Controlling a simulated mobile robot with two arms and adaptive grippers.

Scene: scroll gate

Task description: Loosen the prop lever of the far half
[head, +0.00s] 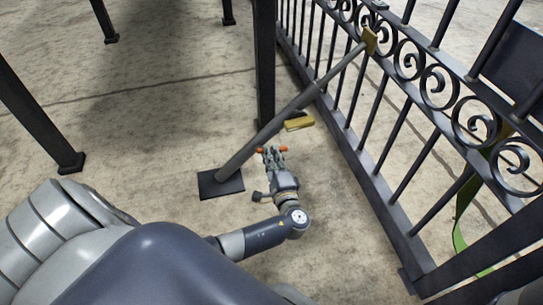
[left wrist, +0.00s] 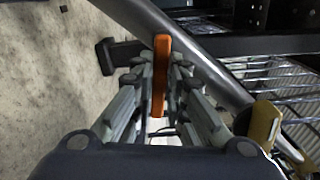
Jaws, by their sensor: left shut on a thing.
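A grey prop (head: 290,115) slants from a dark foot plate (head: 221,183) on the ground up to a brass bracket (head: 370,40) on the black scroll gate half (head: 385,120). My left gripper (head: 272,153) is beside the lower part of the prop, shut on the orange lever (head: 284,149). The lever's orange ends show on both sides of the fingers. In the left wrist view the lever (left wrist: 161,70) stands upright between the fingers (left wrist: 160,100), with the prop (left wrist: 200,60) running diagonally behind. Where the lever joins the prop is hidden. My right gripper is not in view.
A brass-coloured block (head: 299,122) is just beyond my left gripper, near the prop. A dark post (head: 264,70) rises behind the prop. A green strap (head: 462,210) hangs by the gate at right. Dark legs (head: 40,115) stand at left. Concrete around my forearm is clear.

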